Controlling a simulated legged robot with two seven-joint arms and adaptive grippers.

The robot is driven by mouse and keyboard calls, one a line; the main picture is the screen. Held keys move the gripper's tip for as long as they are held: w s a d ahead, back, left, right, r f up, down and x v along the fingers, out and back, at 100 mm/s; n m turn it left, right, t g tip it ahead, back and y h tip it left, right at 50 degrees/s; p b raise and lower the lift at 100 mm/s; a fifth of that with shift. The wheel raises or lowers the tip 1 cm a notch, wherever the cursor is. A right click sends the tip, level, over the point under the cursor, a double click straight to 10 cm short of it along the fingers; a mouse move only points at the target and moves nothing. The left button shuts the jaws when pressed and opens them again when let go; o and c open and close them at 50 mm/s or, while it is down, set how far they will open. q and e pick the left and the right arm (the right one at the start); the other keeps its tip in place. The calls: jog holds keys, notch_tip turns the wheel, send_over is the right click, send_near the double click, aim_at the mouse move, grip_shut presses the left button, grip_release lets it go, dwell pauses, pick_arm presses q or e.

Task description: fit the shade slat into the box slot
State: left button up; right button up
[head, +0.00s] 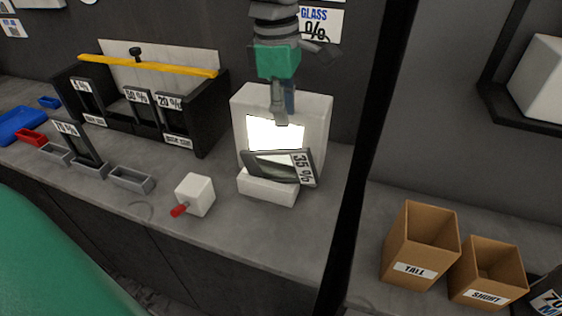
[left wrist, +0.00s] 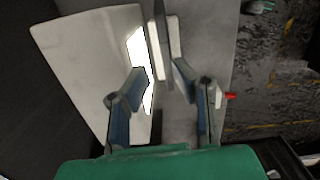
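The shade slat (head: 270,167), a dark framed piece with a "35 %" label, sits tilted at the front of the white box (head: 312,117), over its lower ledge and below its bright lit window. In the left wrist view the slat (left wrist: 160,50) shows nearly edge-on, just beyond my fingertips. My left gripper (head: 281,118) is in front of the box, above the slat. In the left wrist view my left gripper (left wrist: 163,80) has its fingers spread with a gap between them. The slot itself is hidden behind the slat. My right gripper is not in view.
A black rack (head: 212,115) with percent-labelled slots stands at the left. Grey trays (head: 131,180) and a white cube with a red knob (head: 195,194) lie on the counter. A dark post (head: 362,160) rises right of the box; cardboard bins (head: 410,245) stand beyond it.

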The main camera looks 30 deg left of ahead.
aim_at(277, 151)
pick_arm(q)
jog(key=shift+s+a+f+m+y, duration=0.2)
jog(key=shift+s+a+f, duration=0.1)
jog(key=shift+a, duration=0.25)
jog(key=shift+s+a+f+m+y, duration=0.15)
jog(key=shift+s+a+m+y, duration=0.1)
jog(key=shift+a, duration=0.25)
jog(key=f, duration=0.2)
jog(key=d+f, duration=0.1)
jog(key=f, duration=0.1)
jog(key=f+b, duration=0.1)
jog(key=f, duration=0.2)
jog(key=shift+w+d, duration=0.1)
jog(key=shift+d, duration=0.15)
jog(key=shift+a+f, duration=0.2)
jog(key=shift+f, duration=0.35)
jog(key=f, duration=0.4)
jog(key=shift+w+a+f, duration=0.1)
jog(key=shift+a+f, duration=0.2)
jog(key=shift+a, duration=0.1)
jog(key=shift+f, duration=0.15)
jog(key=shift+d, duration=0.3)
grip_shut()
